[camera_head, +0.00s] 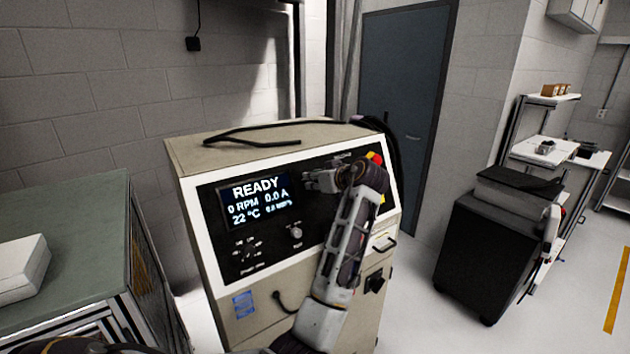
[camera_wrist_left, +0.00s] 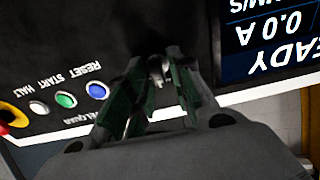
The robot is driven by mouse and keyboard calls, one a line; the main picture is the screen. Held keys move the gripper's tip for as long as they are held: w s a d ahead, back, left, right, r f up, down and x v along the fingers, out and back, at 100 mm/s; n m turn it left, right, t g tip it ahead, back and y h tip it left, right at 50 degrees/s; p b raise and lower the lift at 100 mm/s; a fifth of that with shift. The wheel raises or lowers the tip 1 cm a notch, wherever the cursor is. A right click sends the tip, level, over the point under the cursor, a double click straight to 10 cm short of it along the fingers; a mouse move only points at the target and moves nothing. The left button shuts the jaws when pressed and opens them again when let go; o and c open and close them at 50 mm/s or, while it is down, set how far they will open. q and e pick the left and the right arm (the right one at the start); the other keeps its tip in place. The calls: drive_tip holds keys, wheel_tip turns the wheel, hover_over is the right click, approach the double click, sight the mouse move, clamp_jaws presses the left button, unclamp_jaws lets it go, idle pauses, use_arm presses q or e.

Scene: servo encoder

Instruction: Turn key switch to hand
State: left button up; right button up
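The key switch (camera_wrist_left: 156,68) shows as a small metallic piece on the black panel in the left wrist view, partly hidden between my fingers. Its position mark cannot be read. In the head view my gripper covers it. My left gripper (camera_head: 318,181) is at the panel, right of the lit display. In the left wrist view its two fingers (camera_wrist_left: 160,72) stand apart on either side of the switch; I cannot tell whether they touch it. The control cabinet (camera_head: 182,154) carries the panel. My right gripper is not in view.
The display (camera_head: 254,203) reads READY. Blue (camera_wrist_left: 97,90), green (camera_wrist_left: 66,100) and white (camera_wrist_left: 39,108) buttons lie beside the gripper, near a red and yellow stop button (camera_head: 376,159). A round knob (camera_head: 296,231) sits lower on the panel. A black cart (camera_head: 482,255) stands right.

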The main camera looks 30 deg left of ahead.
use_arm(q)
clamp_jaws()
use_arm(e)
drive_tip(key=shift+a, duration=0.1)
use_arm(q)
drive_tip(key=shift+m, duration=0.8)
drive_tip(key=m, duration=0.5)
drive_tip(key=shift+w+d, duration=0.1)
drive_tip(key=shift+w, duration=0.1)
drive_tip(key=shift+m+t, duration=0.3)
drive_tip(key=shift+m, duration=1)
drive_tip(key=shift+w, duration=0.1)
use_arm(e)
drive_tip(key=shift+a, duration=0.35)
use_arm(q)
drive_tip(key=o, duration=0.6)
unclamp_jaws()
drive_tip(key=shift+f, duration=0.1)
